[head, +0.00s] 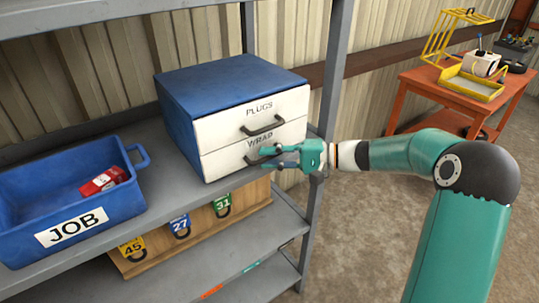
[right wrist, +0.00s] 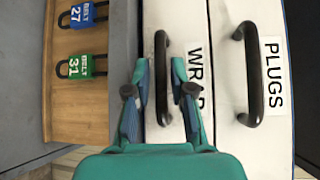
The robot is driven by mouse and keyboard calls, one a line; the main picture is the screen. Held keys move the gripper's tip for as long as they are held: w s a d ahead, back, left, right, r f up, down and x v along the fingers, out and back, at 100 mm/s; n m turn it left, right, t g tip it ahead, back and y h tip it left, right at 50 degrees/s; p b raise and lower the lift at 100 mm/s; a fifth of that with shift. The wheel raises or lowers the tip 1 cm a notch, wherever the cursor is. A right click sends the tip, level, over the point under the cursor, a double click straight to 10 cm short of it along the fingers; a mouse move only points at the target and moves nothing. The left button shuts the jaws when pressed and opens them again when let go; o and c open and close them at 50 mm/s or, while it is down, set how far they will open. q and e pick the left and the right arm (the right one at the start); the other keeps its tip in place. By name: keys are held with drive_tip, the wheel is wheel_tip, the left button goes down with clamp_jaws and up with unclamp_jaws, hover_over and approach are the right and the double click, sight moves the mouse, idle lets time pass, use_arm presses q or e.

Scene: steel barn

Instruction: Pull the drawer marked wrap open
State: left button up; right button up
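A blue cabinet (head: 225,80) with two white drawers stands on the grey shelf. The lower drawer, marked WRAP (head: 222,163), sits flush under the upper drawer, marked PLUGS (head: 222,129), and looks shut. The WRAP drawer's dark handle (right wrist: 161,50) shows in the right wrist view. My right gripper (head: 270,157) is in front of that handle, fingers pointing at the drawer. In the right wrist view my right gripper (right wrist: 160,72) is open, one finger on each side of the handle. I cannot tell whether either finger touches it. My left gripper is not in view.
A blue bin marked JOB (head: 70,228) with a red item (head: 103,182) stands left of the cabinet. A grey shelf post (head: 330,110) rises just right of the cabinet. Numbered tags hang on a wooden board (head: 160,258) below. An orange table (head: 440,90) stands back right.

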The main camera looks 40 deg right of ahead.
drive_tip(key=shift+w+a+f, duration=0.1)
drive_tip(key=shift+w+a, duration=0.05)
clamp_jaws()
idle(0.4)
